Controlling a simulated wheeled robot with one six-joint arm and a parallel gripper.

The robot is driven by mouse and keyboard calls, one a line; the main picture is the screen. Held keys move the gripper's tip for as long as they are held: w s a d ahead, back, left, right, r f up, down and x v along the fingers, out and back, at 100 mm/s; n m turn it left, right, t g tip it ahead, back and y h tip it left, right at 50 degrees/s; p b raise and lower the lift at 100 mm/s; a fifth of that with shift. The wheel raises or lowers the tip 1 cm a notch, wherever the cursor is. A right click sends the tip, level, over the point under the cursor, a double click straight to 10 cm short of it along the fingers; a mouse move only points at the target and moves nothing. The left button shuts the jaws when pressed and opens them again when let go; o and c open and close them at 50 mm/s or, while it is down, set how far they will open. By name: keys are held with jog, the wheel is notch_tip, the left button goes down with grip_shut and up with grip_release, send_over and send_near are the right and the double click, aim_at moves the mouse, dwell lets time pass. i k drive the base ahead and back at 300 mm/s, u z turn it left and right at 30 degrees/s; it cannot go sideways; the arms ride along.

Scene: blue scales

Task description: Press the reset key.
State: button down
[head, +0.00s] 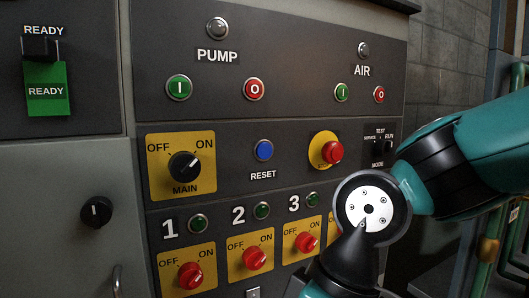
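The reset key is a round blue button (264,150) in a metal ring, in the middle of the dark control panel. The white word RESET stands just below it. Nothing covers it. My arm, teal and black, comes in from the right edge and bends down in front of the panel's lower right. My gripper is outside the head view, so its fingers cannot be seen.
A red stop button (332,152) on a yellow disc is right of the blue button. The MAIN knob (185,166) is left. Green (179,88) and red (253,89) PUMP buttons sit above. Red knobs (254,258) line the bottom, partly behind my arm.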

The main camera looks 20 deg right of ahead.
aim_at(263, 150)
jog(key=z, duration=0.7)
jog(key=k, duration=0.95)
jog(key=u, duration=1.35)
jog(key=i, duration=0.5)
jog(key=z, duration=0.05)
